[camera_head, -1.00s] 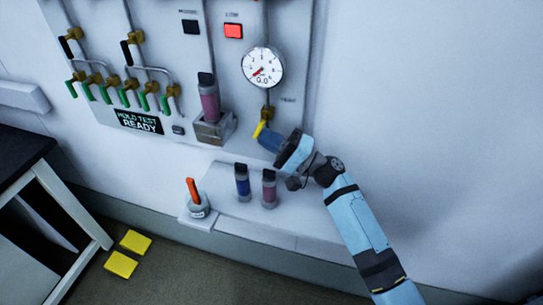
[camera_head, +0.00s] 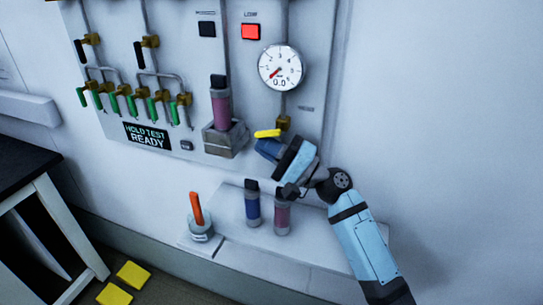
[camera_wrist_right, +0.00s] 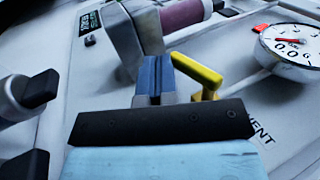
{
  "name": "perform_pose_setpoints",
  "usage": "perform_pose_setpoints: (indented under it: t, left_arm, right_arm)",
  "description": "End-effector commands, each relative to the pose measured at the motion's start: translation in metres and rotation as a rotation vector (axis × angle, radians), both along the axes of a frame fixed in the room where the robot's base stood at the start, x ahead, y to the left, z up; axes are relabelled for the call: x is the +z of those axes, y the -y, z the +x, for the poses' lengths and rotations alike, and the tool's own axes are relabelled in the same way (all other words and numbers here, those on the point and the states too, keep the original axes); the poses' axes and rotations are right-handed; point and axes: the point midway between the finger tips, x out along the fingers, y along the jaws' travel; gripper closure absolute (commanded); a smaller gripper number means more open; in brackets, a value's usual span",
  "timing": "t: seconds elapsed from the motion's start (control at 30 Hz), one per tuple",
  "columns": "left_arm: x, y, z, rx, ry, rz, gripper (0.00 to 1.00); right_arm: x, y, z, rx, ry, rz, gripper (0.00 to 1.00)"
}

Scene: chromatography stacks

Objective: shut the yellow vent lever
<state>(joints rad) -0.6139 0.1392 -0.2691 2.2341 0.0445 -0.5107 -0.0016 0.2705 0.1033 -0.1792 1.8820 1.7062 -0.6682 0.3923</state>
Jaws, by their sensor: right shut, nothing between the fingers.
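The yellow vent lever (camera_head: 267,133) sticks out sideways to the left, about level, from its brass valve (camera_head: 283,123) under the round gauge. It also shows in the right wrist view (camera_wrist_right: 197,70), by the printed word VENT. My right gripper (camera_head: 266,149) is shut and empty, with its blue fingers just below the lever in the head view. In the right wrist view the fingertips (camera_wrist_right: 155,70) are close beside the lever's free end. I cannot tell whether they touch it. My left gripper is not in view.
The gauge (camera_head: 281,67) reads 0.0. A pink column in a grey holder (camera_head: 226,138) stands left of the lever. Below, a shelf (camera_head: 225,215) carries two capped columns, with an orange-handled item (camera_head: 200,225) beside it. Several green-handled valves (camera_head: 130,105) are at left.

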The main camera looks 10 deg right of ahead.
Motion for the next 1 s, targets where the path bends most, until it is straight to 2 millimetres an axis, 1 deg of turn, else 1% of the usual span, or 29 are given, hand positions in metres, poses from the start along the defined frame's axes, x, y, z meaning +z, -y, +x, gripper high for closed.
perform_pose_setpoints:
  t: [0.17,0.43,1.0]
  left_arm:
    - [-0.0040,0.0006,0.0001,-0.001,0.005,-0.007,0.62]
    - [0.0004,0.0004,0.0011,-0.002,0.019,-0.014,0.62]
    - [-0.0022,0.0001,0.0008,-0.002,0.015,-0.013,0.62]
  right_arm:
    - [0.0022,-0.0035,0.0028,-0.001,0.002,0.000,1.00]
    - [0.0061,-0.0069,0.0049,-0.001,0.002,-0.001,1.00]
    - [0.0083,-0.0078,0.0056,0.000,0.001,-0.001,1.00]
